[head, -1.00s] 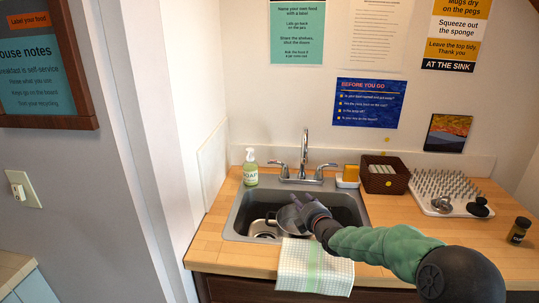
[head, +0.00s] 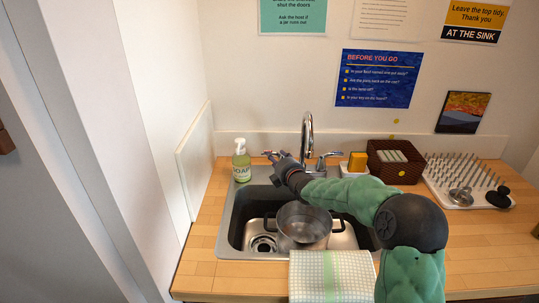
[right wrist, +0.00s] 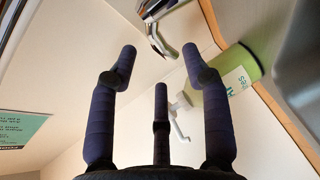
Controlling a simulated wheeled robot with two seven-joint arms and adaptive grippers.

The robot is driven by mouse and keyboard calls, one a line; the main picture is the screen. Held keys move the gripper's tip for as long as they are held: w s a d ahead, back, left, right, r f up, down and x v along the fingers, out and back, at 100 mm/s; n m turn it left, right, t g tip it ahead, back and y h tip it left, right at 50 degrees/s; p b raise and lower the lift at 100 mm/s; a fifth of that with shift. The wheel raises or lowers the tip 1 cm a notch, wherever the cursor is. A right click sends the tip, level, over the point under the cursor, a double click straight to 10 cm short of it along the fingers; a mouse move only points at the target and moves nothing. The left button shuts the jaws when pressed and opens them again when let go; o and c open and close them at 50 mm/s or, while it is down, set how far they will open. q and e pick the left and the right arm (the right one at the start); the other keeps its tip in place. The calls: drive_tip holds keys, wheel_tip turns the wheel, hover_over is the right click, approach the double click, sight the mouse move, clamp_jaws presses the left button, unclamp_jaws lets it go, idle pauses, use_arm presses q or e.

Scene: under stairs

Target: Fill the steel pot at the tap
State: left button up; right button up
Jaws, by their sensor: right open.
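The steel pot (head: 303,224) stands upright in the sink (head: 236,228), its dark handles at left and right. I cannot tell whether it holds water. The chrome tap (head: 308,135) rises behind it, with a lever on each side; no stream shows. My right gripper (head: 280,163) is open and empty, above the back of the sink, close to the left tap lever (head: 268,154). In the right wrist view a chrome tap part (right wrist: 158,40) shows ahead, between the spread fingers. Contact with the lever cannot be told. My left gripper is not in view.
A soap bottle (head: 241,163) stands left of the tap, near the gripper. A checked towel (head: 332,277) hangs at the sink's front edge.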

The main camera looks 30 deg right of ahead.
sight(271, 153)
drive_tip(key=shift+b+x, duration=0.7)
drive_tip(key=shift+x, duration=2.45)
clamp_jaws()
